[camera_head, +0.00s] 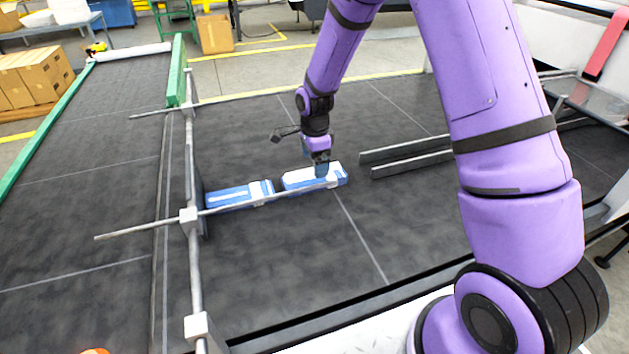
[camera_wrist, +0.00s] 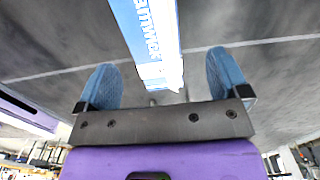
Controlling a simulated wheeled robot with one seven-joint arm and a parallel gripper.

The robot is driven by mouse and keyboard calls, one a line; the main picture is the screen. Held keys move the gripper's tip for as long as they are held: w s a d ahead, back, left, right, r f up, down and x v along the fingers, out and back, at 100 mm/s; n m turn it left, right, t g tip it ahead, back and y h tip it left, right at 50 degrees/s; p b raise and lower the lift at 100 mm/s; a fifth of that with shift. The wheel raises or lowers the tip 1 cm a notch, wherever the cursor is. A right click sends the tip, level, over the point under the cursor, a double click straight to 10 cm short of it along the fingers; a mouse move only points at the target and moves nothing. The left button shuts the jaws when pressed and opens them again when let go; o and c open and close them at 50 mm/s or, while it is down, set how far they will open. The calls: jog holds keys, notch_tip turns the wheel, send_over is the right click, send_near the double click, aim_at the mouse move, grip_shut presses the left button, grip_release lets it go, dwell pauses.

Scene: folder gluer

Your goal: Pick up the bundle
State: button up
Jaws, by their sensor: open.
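Two blue and white bundles lie end to end on the dark belt in the head view. The left bundle (camera_head: 238,195) is against the upright metal frame, and the right bundle (camera_head: 300,179) lies just beyond it. My gripper (camera_head: 321,170) points down at the right end of the right bundle. In the wrist view, my gripper (camera_wrist: 163,82) is open, with its blue pads spread wide. A bundle (camera_wrist: 148,35) with blue lettering runs between and past the pads, and no pad is seen touching it. The fingertips are partly hard to make out in the head view.
A thin metal rod (camera_head: 230,205) crosses in front of the bundles from the metal frame (camera_head: 190,217). Two grey rails (camera_head: 405,157) lie to the right of my gripper. The belt in front (camera_head: 290,270) is clear. Cardboard boxes (camera_head: 35,77) stand at far left.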

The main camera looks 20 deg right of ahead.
aim_at(315, 180)
jog(key=shift+s+a+f, duration=0.1)
jog(key=shift+s+f, duration=0.1)
jog(key=shift+f, duration=1.25)
jog(key=shift+s+a+f, duration=0.1)
jog(key=shift+s+f, duration=0.05)
jog(key=shift+f, duration=1.3)
jog(key=c, duration=1.1)
jog(key=shift+r, duration=0.1)
